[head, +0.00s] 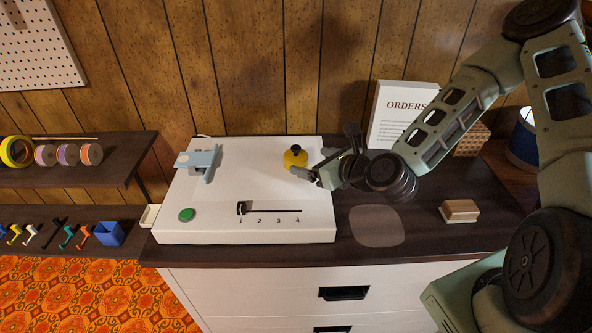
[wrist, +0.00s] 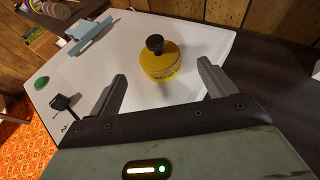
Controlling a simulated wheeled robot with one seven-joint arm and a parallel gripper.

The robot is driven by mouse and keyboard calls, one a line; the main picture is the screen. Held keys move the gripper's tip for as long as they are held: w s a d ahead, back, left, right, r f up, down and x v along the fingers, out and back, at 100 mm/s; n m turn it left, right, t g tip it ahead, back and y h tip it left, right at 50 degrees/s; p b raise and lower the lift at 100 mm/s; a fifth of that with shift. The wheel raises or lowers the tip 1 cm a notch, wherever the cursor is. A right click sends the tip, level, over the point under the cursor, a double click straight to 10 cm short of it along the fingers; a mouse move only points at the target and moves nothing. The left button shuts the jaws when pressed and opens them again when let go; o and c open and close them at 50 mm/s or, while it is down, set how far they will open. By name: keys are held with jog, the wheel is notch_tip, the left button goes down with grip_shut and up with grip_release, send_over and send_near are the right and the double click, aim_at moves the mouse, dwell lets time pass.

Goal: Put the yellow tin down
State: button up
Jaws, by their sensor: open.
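The yellow tin (head: 295,158) with a black knob on top stands upright on the white machine top (head: 275,223), toward its right side. In the wrist view the tin (wrist: 161,65) sits beyond and between my spread fingers, and dark lettering shows on its side. My gripper (head: 314,177) is just right of the tin in the head view. In the wrist view my gripper (wrist: 162,82) is open, with nothing between the fingers touching the tin that I can see.
The machine top also carries a blue-grey clamp (head: 205,160), a green button (head: 187,215) and a slider (head: 241,208) with numbers. To the right are a grey rounded pad (head: 377,226), a wooden block (head: 459,211) and an ORDERS sign (head: 398,112). The counter's front right is mostly clear.

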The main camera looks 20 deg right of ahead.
aim_at(300, 158)
jog(key=shift+p+x, duration=0.35)
jog(key=shift+x, duration=3.15)
jog(key=c, duration=1.2)
jog(key=shift+r, duration=0.1)
